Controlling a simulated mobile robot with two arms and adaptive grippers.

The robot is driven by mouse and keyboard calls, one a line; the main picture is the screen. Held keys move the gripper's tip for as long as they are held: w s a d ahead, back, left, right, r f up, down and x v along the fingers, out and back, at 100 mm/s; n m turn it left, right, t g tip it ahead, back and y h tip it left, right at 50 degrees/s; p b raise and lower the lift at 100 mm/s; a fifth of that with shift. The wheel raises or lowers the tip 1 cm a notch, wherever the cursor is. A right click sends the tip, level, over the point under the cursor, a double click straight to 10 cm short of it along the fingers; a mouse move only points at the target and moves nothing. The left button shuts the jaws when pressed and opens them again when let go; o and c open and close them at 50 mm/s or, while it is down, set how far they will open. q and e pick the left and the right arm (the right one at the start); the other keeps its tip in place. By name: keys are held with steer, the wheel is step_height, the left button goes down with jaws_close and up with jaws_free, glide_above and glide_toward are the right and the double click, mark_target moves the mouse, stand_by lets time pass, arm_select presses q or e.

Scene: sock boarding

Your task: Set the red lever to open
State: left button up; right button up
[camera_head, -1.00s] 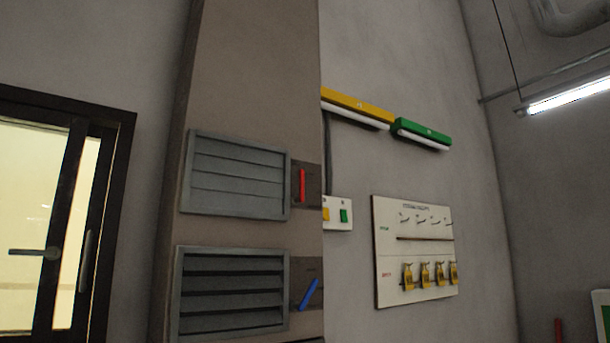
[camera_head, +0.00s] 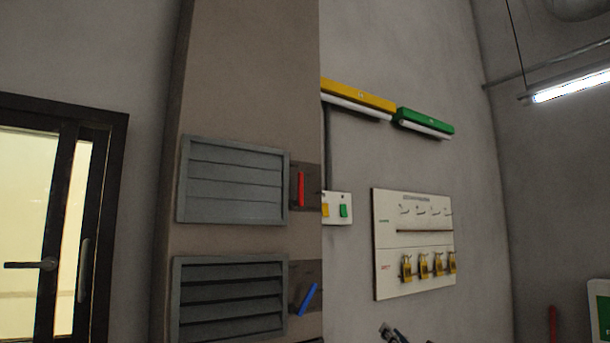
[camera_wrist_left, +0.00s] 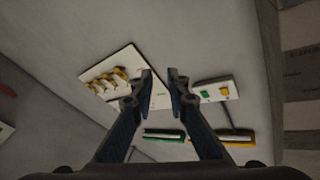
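The red lever (camera_head: 300,188) stands nearly upright on a dark plate, right of the upper grey vent (camera_head: 232,181) on the pillar. That vent's slats look shut. My left gripper (camera_head: 392,334) just shows at the bottom edge of the head view, below the padlock board and well to the right of and below the red lever. In the left wrist view, its two fingers (camera_wrist_left: 160,76) are apart with nothing between them. The red lever is not clearly seen in the wrist view. My right gripper is not in view.
A blue lever (camera_head: 308,298) leans right beside the lower vent (camera_head: 228,301), whose slats look open. A switch plate (camera_head: 337,220) and a board (camera_head: 412,243) with several yellow padlocks hang on the wall to the right. A door (camera_head: 60,220) is at the left.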

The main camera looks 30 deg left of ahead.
arm_select(q)
steer(key=s+a+r+n+g+y, duration=0.1)
steer(key=s+r+n+y, duration=0.15)
steer(key=s+r, duration=0.45)
steer(key=s+a+r+n+g+y, duration=0.1)
steer(key=s+r+n+y, duration=0.15)
steer(key=r, duration=0.85)
steer(key=n+g+y+p, duration=0.2)
steer(key=n+g+y, duration=0.1)
steer(key=n+g, duration=0.3)
glide_toward(302, 182)
steer(key=a+t, duration=0.1)
steer(key=a, duration=0.1)
steer(key=shift+n, duration=0.3)
steer(key=p+x, duration=0.1)
steer(key=x, duration=0.1)
steer(key=p+x, duration=0.1)
steer(key=x, duration=0.1)
steer(key=p+x, duration=0.2)
steer(key=shift+w+r, duration=0.1)
steer(key=shift+r, duration=0.3)
steer(key=shift+w+a+r, duration=0.1)
steer(key=shift+a, duration=0.35)
steer(key=shift+w, duration=0.1)
steer(key=shift+t, duration=0.3)
jaws_close()
